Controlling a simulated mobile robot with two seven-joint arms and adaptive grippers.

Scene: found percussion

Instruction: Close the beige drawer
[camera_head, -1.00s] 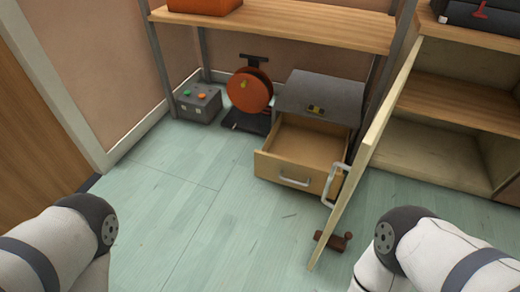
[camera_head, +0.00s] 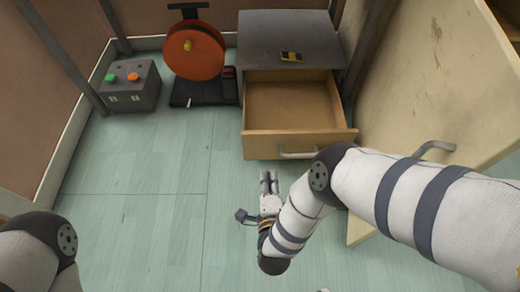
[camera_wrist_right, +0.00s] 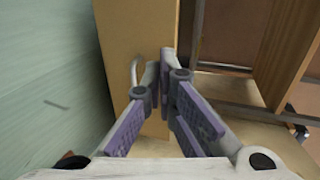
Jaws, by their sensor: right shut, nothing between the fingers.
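The beige drawer (camera_head: 262,146) is pulled out of a low grey-topped cabinet (camera_head: 280,38) in the head view, and its inside looks empty. Its metal handle (camera_head: 297,154) is partly hidden by my right arm. My right gripper (camera_head: 268,174) is shut and empty, low in front of the drawer front and left of the handle, pointing at the drawer. In the right wrist view, the shut fingers (camera_wrist_right: 167,62) lie in front of a beige panel (camera_wrist_right: 133,30) with a handle (camera_wrist_right: 136,72); contact cannot be told. My left gripper is out of view.
A large beige door (camera_head: 425,95) stands open right of the drawer, close to my right arm. An orange round device (camera_head: 194,50) and a grey button box (camera_head: 130,86) stand at left. The floor (camera_head: 150,190) at left is clear.

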